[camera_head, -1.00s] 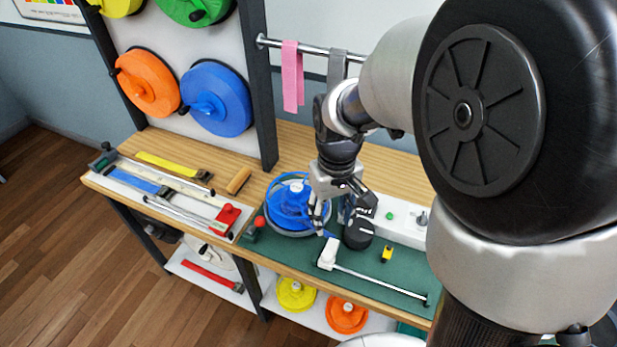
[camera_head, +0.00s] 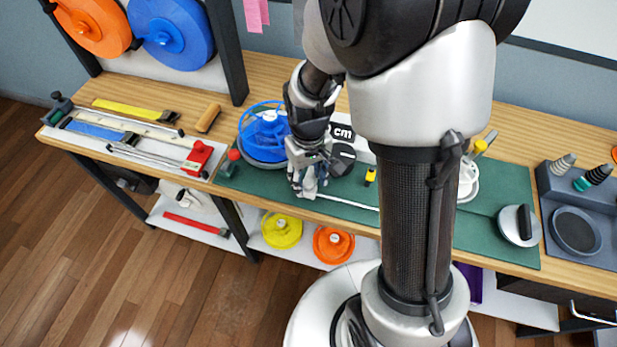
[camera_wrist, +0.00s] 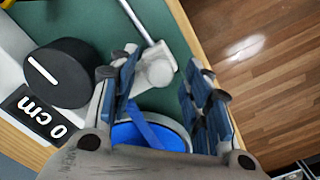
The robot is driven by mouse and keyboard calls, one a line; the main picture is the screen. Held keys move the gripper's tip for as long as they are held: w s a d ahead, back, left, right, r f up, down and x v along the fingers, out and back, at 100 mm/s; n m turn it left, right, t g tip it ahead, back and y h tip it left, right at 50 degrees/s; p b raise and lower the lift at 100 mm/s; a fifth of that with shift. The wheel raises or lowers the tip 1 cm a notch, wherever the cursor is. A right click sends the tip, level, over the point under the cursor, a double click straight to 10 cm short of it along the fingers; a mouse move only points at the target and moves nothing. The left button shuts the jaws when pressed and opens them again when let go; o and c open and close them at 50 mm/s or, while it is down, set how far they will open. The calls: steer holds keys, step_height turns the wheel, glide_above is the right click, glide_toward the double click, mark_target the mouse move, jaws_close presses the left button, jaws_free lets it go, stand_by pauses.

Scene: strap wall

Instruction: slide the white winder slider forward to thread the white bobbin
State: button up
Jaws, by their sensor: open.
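The white winder slider (camera_wrist: 155,70) sits at the end of a thin metal rod (camera_wrist: 138,18) on the green mat. In the wrist view it lies between and just beyond the open fingertips of my gripper (camera_wrist: 160,88), nearer the left finger. I cannot tell whether they touch. In the head view my gripper (camera_head: 308,188) points down at the front of the mat and largely hides the slider. A blue reel (camera_head: 262,140) stands left of my gripper, and a blue strap (camera_wrist: 143,125) runs toward the slider. A white spool (camera_head: 467,182), perhaps the white bobbin, is partly hidden by my arm.
A black knob (camera_wrist: 58,75) and a "0 cm" display (camera_wrist: 40,115) stand close to my gripper. A yellow-black piece (camera_head: 370,176) lies to the right. A red clamp block (camera_head: 197,160) is left. The bench's front edge is close.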

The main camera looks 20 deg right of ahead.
jaws_close()
stand_by(0.6)
